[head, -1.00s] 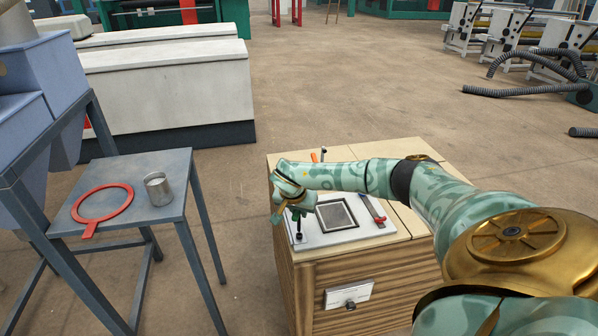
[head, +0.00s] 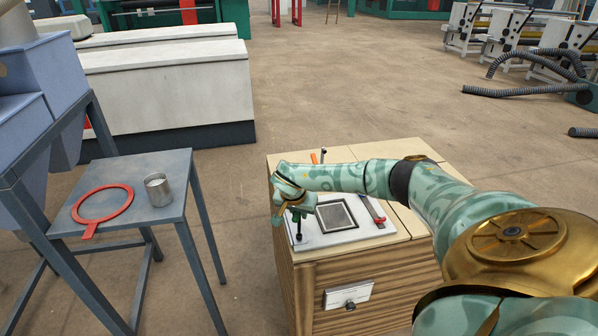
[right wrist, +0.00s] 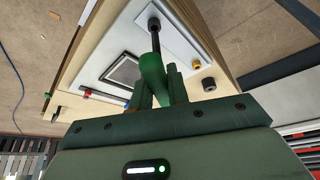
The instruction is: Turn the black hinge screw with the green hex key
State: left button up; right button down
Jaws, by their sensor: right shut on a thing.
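My right gripper (right wrist: 160,88) is shut on the green handle of the hex key (right wrist: 152,72). The key's black shaft runs from the handle to a round black piece, which looks like the hinge screw (right wrist: 154,23), on the white plate. The shaft tip appears to meet it; the exact seating cannot be told. In the head view my right gripper (head: 292,203) is over the near left corner of the plate, above a dark upright post (head: 298,232). The hex key is mostly hidden there. My left gripper is not in view.
The white plate (head: 325,237) with a dark square window (head: 336,217) lies on a wooden cabinet (head: 372,290). At left, a grey table (head: 135,165) holds a red ring (head: 88,217) and a metal cup (head: 157,189).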

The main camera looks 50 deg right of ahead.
jog(key=shift+f+b, duration=0.55)
jog(key=shift+f, duration=0.45)
jog(key=c, duration=2.1)
grip_release()
grip_shut()
